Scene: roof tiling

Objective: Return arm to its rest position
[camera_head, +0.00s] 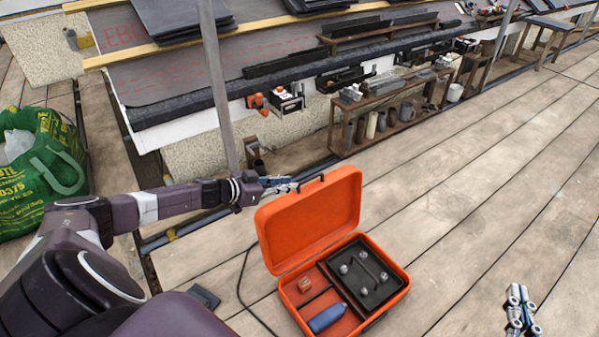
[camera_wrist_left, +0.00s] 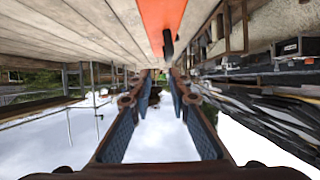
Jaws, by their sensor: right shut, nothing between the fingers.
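My left arm reaches in from the left of the head view. Its gripper (camera_head: 292,185) is held level just behind the raised lid of an orange case, near the metal pole. In the left wrist view its two blue-padded fingers (camera_wrist_left: 160,95) stand apart with only background between them, so it is open and empty. My right gripper (camera_head: 520,310) shows at the lower right of the head view, over the plank floor. It is shut and empty; the rest of that arm is out of view.
The open orange case (camera_head: 310,218) holds a blue item (camera_head: 327,318) and a black tray. A metal pole (camera_head: 215,85) rises close to my left gripper. A low wooden shelf (camera_head: 345,148) stands behind. A green bag (camera_head: 45,175) lies left. Planks at right are clear.

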